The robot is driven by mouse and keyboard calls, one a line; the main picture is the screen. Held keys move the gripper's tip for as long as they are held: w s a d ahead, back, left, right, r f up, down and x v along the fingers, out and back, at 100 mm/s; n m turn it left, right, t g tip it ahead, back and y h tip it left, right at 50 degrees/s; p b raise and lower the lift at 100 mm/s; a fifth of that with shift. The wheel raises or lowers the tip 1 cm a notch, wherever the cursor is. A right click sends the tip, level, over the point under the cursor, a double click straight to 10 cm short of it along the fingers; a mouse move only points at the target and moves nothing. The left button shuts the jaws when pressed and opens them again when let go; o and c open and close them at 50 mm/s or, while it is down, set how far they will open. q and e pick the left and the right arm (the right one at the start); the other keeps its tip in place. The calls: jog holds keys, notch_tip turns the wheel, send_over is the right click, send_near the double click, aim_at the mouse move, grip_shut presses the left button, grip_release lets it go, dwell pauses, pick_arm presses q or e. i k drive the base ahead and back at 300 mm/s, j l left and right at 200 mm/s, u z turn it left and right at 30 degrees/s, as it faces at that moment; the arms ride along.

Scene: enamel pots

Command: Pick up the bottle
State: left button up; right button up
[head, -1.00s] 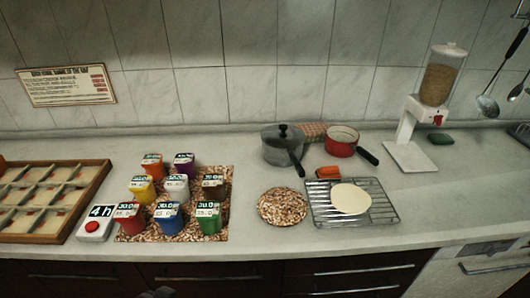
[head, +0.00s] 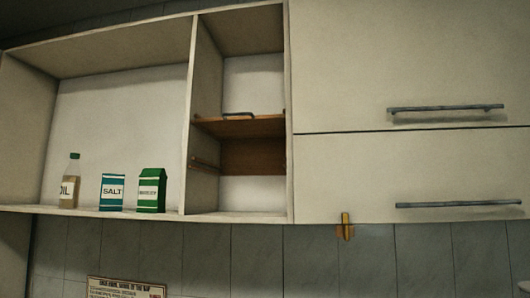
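A bottle (head: 70,184) with a green cap, brownish contents and a label reading OIL stands upright on the open wall shelf (head: 122,213) at the left of the head view. It stands apart from the teal and white SALT box (head: 112,191) to its right. Neither of my grippers shows in the head view now, so I cannot see whether they are open or shut.
A green carton (head: 152,190) stands right of the salt. A divider separates this shelf from a narrow compartment with a brown wooden panel (head: 252,155). Closed cabinet fronts with handles (head: 445,107) fill the right. A paper sign (head: 125,288) hangs below on the tiles.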

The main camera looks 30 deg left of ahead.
aim_at(70, 194)
jog(key=u, duration=2.05)
jog(key=i+j+z, duration=0.1)
jog(key=i+j, duration=0.15)
jog(key=i+j+z, duration=0.15)
jog(key=j, duration=0.35)
jog(key=i+j+z, duration=0.1)
jog(key=i+j, duration=0.15)
jog(key=i+j+z, duration=0.1)
jog(key=j, duration=0.45)
jog(key=i+j+z, duration=0.15)
jog(key=j, duration=0.25)
jog(key=i+j+z, duration=0.1)
jog(key=j, duration=0.35)
jog(key=i+j+z, duration=0.1)
jog(key=i+j, duration=0.15)
jog(key=j, duration=0.2)
jog(key=i+j+z, duration=0.15)
jog(key=j, duration=0.35)
jog(key=k+l, duration=0.05)
